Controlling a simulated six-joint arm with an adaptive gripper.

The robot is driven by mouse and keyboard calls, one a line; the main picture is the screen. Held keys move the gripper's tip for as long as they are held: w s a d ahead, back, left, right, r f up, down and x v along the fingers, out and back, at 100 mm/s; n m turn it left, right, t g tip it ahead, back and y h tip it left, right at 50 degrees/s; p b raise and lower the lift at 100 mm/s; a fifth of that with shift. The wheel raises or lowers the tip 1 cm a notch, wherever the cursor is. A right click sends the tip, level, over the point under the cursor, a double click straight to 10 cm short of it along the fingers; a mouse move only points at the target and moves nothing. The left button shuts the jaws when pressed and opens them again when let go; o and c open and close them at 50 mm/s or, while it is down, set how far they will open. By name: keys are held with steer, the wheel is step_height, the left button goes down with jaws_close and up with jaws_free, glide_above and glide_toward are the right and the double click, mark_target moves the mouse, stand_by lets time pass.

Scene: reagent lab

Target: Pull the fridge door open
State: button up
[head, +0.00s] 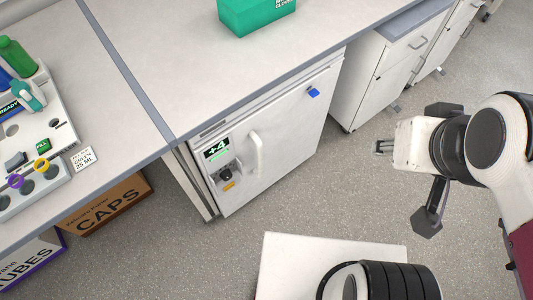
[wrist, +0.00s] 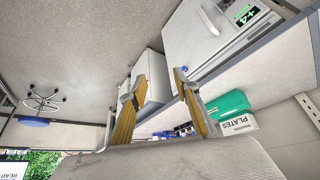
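The fridge door (head: 285,125) is a white panel under the bench and looks shut. Its white vertical handle (head: 257,150) stands out from the panel near the display reading "+4". In the wrist view the fridge door (wrist: 189,41) is at the upper right, with its handle (wrist: 210,18) beyond the fingers. My gripper (head: 380,147) is to the right of the fridge, well apart from the handle. In the wrist view my gripper (wrist: 155,90) shows two spread fingers with nothing between them.
A white bench top (head: 190,60) runs above the fridge. A green box (head: 255,14) stands on it, and a cardboard CAPS box (head: 106,203) is on the floor left of the fridge. White drawer cabinets (head: 385,70) stand to the right.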

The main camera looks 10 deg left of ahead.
steer(key=w+d+f+n+g, duration=0.15)
steer(key=w+f, duration=0.25)
steer(key=f, duration=0.6)
steer(key=w+d+f+g+h, duration=0.1)
steer(key=w+d+f+g, duration=0.2)
steer(key=f, duration=0.6)
steer(key=w+f+n+g, duration=0.1)
steer(key=w+f+g, duration=0.1)
steer(key=w+f, duration=0.6)
steer(key=w+a+f+n+t+y, duration=0.1)
steer(key=a+f+n+y, duration=0.2)
steer(key=f, duration=2)
steer(key=s+a+f+n+t+y, duration=0.2)
steer(key=a+f+y, duration=0.1)
steer(key=a+f, duration=0.45)
steer(key=s+a+f+n+t+y, duration=0.2)
steer(key=a+f+n+y, duration=0.1)
steer(key=a+f, duration=0.4)
steer(key=w+a+r+t+y, duration=0.3)
steer(key=r, duration=0.5)
steer(key=w+a+r+t+y, duration=0.3)
steer(key=r+y, duration=0.1)
steer(key=r, duration=0.4)
steer(key=shift+a+n, duration=0.35)
